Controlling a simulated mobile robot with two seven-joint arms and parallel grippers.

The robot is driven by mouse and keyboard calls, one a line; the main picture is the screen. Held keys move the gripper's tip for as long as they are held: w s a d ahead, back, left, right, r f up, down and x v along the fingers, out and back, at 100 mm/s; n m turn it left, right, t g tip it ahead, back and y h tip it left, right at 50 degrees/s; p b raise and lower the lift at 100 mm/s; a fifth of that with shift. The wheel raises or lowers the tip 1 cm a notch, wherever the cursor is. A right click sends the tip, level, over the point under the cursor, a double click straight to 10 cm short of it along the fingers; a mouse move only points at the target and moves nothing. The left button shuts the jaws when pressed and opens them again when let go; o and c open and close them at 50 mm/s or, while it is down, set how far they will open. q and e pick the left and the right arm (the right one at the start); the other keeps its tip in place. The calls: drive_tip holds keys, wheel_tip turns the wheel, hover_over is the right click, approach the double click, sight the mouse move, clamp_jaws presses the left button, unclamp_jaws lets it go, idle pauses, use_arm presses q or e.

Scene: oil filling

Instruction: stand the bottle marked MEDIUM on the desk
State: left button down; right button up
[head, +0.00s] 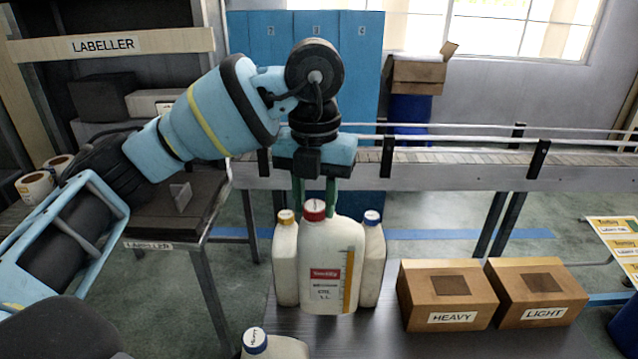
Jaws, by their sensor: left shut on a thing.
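A large white bottle (327,262) with a red cap and a red brand label is upright over the dark desk (350,345); the small print beneath the brand is too blurred to read surely. My left gripper (315,197) points down from above, its green fingers shut on this bottle at its cap and neck. I cannot tell whether the bottle's base touches the desk. Behind it, partly hidden, are a yellow-capped bottle (286,262) on the left and a blue-capped bottle (373,262) on the right. My right gripper is out of view.
Cardboard boxes marked HEAVY (413,292) and LIGHT (554,286) stand on the right of the desk. Another blue-capped bottle (258,340) is at the near edge of the picture. A conveyor (450,178) runs behind; the labeller table (165,218) is left. Bare desk shows in front of the boxes.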

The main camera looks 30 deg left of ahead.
sight(316, 228)
use_arm(q)
wheel_tip(316, 228, down, 3)
drive_tip(key=shift+b, duration=0.6)
drive_tip(key=shift+f+b, duration=0.8)
drive_tip(key=shift+f, duration=0.75)
drive_tip(key=shift+f+b, duration=0.5)
drive_tip(key=shift+f, duration=1.75)
drive_tip(key=shift+f+b, duration=0.7)
drive_tip(key=shift+f, duration=1.65)
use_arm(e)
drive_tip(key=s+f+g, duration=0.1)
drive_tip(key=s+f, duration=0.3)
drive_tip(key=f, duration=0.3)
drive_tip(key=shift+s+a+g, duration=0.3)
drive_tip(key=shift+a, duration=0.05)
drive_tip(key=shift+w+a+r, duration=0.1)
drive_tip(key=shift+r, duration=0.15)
use_arm(q)
drive_tip(key=shift+f, duration=0.15)
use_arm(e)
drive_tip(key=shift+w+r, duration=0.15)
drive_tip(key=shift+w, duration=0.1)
